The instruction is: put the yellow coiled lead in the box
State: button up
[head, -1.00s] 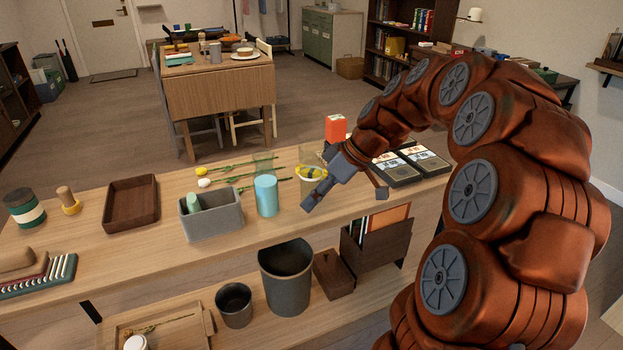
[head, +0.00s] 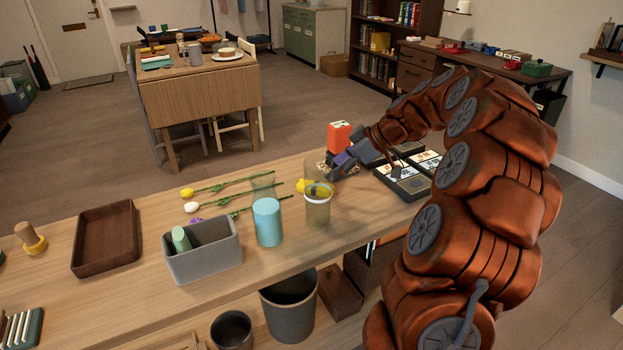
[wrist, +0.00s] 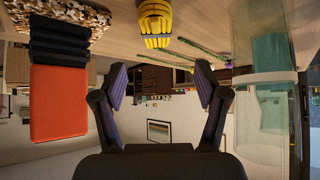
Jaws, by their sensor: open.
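The yellow coiled lead (head: 304,186) lies on the table behind and left of a clear jar, partly hidden by it. In the wrist view the ridged yellow coil (wrist: 156,24) is at the top middle, beyond the fingertips. My gripper (head: 343,163) is just right of the jar; in the wrist view its fingers (wrist: 160,88) are spread with nothing between them, apart from the lead. Two containers could be the box: a grey rectangular one (head: 205,262) holding a green object, and a shallow brown wooden one (head: 105,264), empty, farther left.
The clear jar (head: 318,210) stands close to my gripper; a glass with blue contents (head: 267,222) stands left of it. An orange block (head: 339,136) is behind my gripper. Flowers with green stems (head: 235,184) lie behind the grey container. Dark trays (head: 408,186) lie at right.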

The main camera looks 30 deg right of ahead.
jog(key=shift+w+a+f, duration=0.15)
jog(key=shift+w+a, duration=0.2)
jog(key=shift+w, duration=0.15)
jog(key=shift+w+a+f, duration=0.15)
jog(key=shift+w+a, duration=0.15)
jog(key=shift+w, duration=0.2)
jog(key=shift+d+f, duration=0.45)
jog(key=shift+f, duration=0.35)
jog(key=x, duration=0.4)
jog(key=shift+s+a+f, duration=0.15)
jog(key=shift+f, duration=0.3)
jog(key=shift+w+a+f, duration=0.25)
jog(key=shift+w+a, duration=0.05)
jog(key=shift+a, duration=0.05)
jog(key=shift+s+d+r, duration=0.1)
jog(key=shift+s+d, duration=0.15)
jog(key=shift+d, duration=0.1)
jog(key=c, duration=0.6)
jog(key=shift+a, duration=0.1)
jog(key=c, duration=0.8)
